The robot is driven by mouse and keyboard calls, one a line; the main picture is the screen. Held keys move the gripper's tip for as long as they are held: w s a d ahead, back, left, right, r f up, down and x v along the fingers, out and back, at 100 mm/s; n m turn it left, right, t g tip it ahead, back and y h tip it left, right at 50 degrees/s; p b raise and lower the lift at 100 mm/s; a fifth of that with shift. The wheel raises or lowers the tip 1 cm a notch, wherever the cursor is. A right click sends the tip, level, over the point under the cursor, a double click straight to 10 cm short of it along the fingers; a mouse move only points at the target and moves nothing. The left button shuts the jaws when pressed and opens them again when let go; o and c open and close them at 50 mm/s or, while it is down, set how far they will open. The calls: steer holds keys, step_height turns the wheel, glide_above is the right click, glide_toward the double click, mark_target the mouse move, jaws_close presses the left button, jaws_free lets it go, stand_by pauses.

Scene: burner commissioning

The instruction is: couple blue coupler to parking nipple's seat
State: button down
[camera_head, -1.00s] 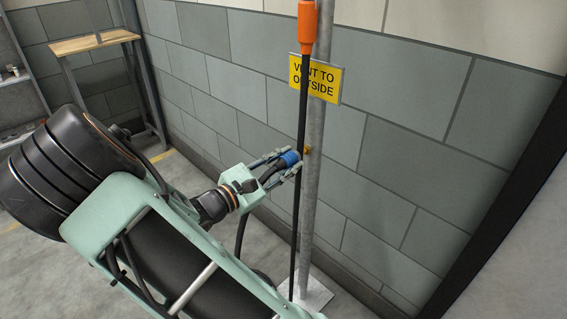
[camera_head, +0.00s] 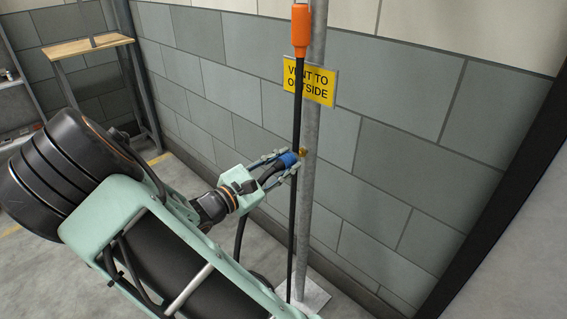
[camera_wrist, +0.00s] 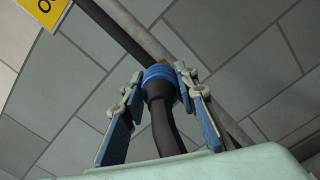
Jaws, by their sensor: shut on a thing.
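The blue coupler (camera_head: 288,159) is held between the fingers of my gripper (camera_head: 284,162), close to the grey post. A black hose runs back from it and hangs down below my gripper. In the wrist view the blue coupler (camera_wrist: 159,82) sits between both fingertips of my gripper (camera_wrist: 160,80), with the hose (camera_wrist: 163,125) behind it. The brass parking nipple (camera_head: 304,153) stands on the post just right of the coupler. In the wrist view a little brass (camera_wrist: 155,62) shows at the coupler's front edge. I cannot tell whether the coupler is seated on it.
The grey vertical post (camera_head: 312,120) stands on a floor plate (camera_head: 312,293) before the block wall. A black rod with an orange end (camera_head: 300,25) runs alongside it. A yellow vent sign (camera_head: 310,82) is above my gripper. A wooden-topped stand (camera_head: 92,43) is at the back left.

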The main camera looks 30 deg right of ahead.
steer(key=shift+x, duration=0.95)
steer(key=c, duration=1.4)
jaws_free()
steer(key=shift+c, duration=0.2)
